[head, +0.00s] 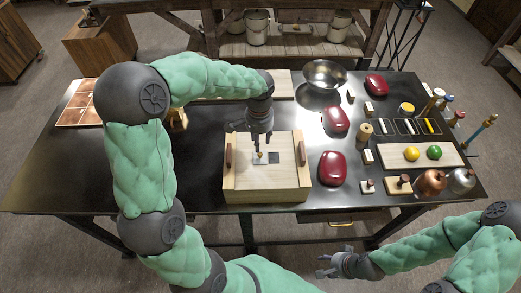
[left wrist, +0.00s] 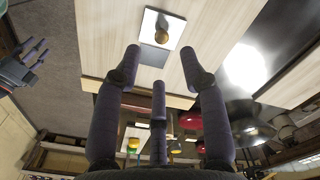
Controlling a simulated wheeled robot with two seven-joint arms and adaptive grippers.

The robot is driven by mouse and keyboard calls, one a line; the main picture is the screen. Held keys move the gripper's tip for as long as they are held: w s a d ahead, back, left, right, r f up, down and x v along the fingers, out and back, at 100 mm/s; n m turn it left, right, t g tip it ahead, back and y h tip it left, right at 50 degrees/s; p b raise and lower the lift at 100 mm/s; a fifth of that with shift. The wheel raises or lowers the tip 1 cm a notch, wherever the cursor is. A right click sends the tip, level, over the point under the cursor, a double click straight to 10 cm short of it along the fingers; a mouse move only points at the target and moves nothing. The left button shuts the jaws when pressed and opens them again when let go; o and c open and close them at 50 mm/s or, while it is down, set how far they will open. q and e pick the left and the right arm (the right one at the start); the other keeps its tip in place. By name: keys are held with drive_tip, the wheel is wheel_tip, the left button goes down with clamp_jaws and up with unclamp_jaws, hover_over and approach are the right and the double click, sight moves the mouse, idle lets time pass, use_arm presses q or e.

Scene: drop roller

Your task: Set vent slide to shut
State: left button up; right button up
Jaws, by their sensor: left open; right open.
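A pale wooden box (head: 266,193) stands on the dark table. On its top is a small light plate with a round brass knob (head: 260,155), with a dark square (head: 274,158) right beside it on the right. The left wrist view also shows the knob (left wrist: 163,36) and the dark square (left wrist: 154,56); whether that square is an opening or a surface I cannot tell. My left gripper (head: 260,141) is open and empty above the box top, close to the knob. My right gripper (head: 325,265) is open and empty, off the front of the table.
Two handles (head: 229,154) (head: 301,153) flank the box top. Red lidded dishes (head: 333,167) and a metal bowl (head: 324,74) stand to the right. Further right are a board with yellow and green balls (head: 434,152) and a copper pot (head: 430,182). The table's left part is mostly clear.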

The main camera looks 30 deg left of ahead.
sight(260, 154)
use_arm(q)
drive_tip(key=f, duration=0.5)
drive_tip(key=shift+w, duration=0.25)
drive_tip(key=shift+f, duration=0.95)
clamp_jaws()
